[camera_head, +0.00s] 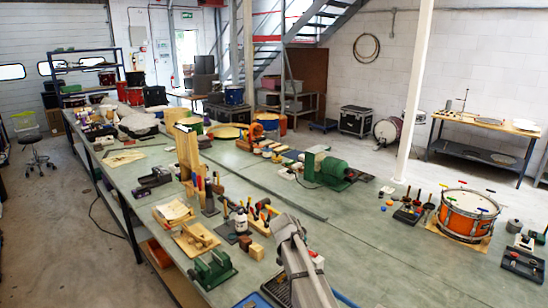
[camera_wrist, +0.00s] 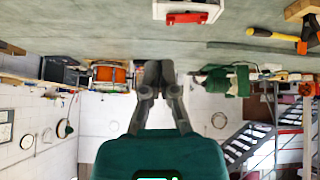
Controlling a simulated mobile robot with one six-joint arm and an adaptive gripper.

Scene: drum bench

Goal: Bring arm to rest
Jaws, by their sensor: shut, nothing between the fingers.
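My gripper (camera_wrist: 158,75) shows in the wrist view, where the scene appears upside down. Its two dark fingers are together and hold nothing. They touch no object that I can see. In the head view, part of my grey arm rises at the bottom centre over the near part of the long green bench (camera_head: 365,255); I cannot make out the fingers there.
An orange drum (camera_head: 466,222) stands on the bench at right, a green machine (camera_head: 330,168) mid-bench. Hand tools and a green vise (camera_head: 213,268) crowd the left. A white post (camera_head: 414,95) rises beyond. Bare bench top lies right of my arm. A red-and-white box (camera_wrist: 188,12) shows in the wrist view.

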